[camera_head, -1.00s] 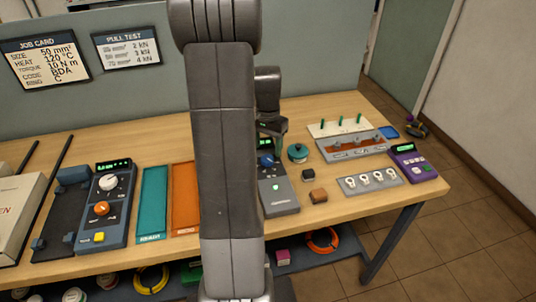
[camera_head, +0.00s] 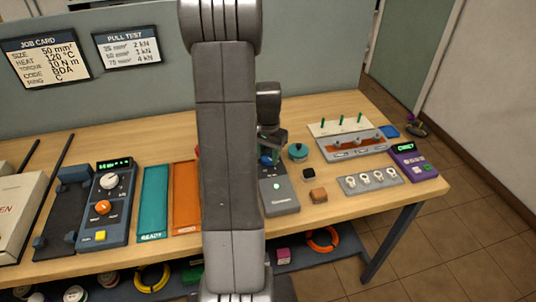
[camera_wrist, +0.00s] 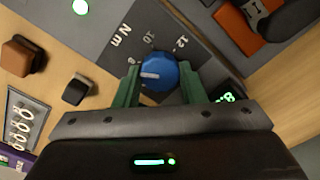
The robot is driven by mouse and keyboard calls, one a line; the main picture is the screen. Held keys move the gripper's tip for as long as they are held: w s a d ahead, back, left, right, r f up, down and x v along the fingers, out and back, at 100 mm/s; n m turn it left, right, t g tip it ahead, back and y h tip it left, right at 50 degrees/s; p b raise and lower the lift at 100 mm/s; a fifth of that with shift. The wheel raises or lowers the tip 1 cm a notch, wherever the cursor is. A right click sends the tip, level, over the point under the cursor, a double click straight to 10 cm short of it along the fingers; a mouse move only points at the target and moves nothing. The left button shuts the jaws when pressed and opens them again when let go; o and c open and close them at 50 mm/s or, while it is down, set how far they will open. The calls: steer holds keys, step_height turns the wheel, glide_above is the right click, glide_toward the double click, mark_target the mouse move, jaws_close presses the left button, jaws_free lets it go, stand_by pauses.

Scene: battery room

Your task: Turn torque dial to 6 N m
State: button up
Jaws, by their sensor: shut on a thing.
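The torque dial (camera_wrist: 158,72) is a blue round knob with a white pointer mark, set in a grey tester (camera_head: 280,196). In the wrist view its mark points left, toward the side near the left finger. Labels "N m", "10" and "12" show around it; the lower numbers are partly hidden by that finger. My gripper (camera_wrist: 160,84) is shut on the dial, one green finger on each side. A green display (camera_wrist: 226,98) on the tester is partly covered and its reading is unclear. In the head view my arm hides part of the tester.
A teal round knob (camera_head: 298,151), a black block (camera_head: 309,174) and a brown block (camera_head: 318,195) stand right of the tester. An orange tray (camera_head: 186,198) lies to its left. The job card (camera_head: 43,61) reads torque 10 N m.

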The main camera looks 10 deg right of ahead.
mark_target(268, 157)
steer(key=shift+n, duration=0.3)
steer(key=n+b, duration=0.1)
steer(key=n, duration=0.4)
steer(key=n+b, duration=0.1)
steer(key=n, duration=0.5)
steer(key=shift+r, duration=0.1)
steer(key=shift+w+n, duration=0.1)
steer(key=shift+n, duration=0.2)
stand_by(0.4)
steer(key=o, duration=1)
step_height(268, 157, up, 14)
